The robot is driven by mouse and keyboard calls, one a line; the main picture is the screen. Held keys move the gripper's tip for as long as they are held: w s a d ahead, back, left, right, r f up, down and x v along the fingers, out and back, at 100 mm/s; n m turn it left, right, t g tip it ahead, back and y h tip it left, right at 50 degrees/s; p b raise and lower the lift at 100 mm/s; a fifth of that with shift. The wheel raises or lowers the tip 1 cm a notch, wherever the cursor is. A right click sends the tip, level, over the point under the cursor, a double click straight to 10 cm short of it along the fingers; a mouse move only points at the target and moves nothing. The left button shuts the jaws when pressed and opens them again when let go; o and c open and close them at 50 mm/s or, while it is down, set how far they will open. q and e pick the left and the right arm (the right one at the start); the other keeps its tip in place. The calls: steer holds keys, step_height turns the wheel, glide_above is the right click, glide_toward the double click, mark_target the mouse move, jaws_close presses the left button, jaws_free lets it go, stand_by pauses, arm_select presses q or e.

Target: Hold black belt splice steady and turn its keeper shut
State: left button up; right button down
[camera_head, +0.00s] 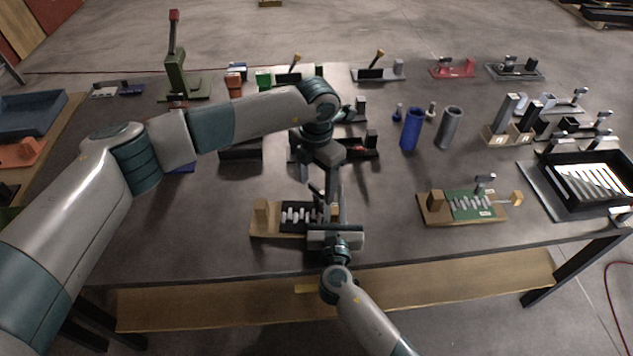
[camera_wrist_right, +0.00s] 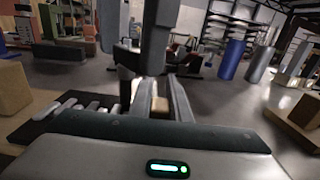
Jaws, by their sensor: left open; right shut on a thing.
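The black belt splice (camera_head: 297,216) sits near the table's front edge, a black plate with pale ridges on a wooden base. Its left wooden block shows in the right wrist view (camera_wrist_right: 14,88). My right gripper (camera_head: 334,212) comes in from the front at the splice's right end. In the wrist view its fingers (camera_wrist_right: 158,100) are shut on a tan part of the splice. My left gripper (camera_head: 322,190) is open and points down over the splice, close to the right gripper. The keeper is mostly hidden behind the grippers, so its position cannot be told.
A green belt splice (camera_head: 472,206) on a wooden base stands to the right. A blue cylinder (camera_head: 411,130) and a grey cylinder (camera_head: 449,128) stand behind. A black tray (camera_head: 565,203) is at far right. The table is clear between the two splices.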

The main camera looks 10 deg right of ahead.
arm_select(q)
steer(key=c, duration=1.1)
steer(key=shift+o, duration=0.3)
steer(key=shift+m, duration=0.4)
steer(key=m, duration=0.8)
steer(key=o, duration=1)
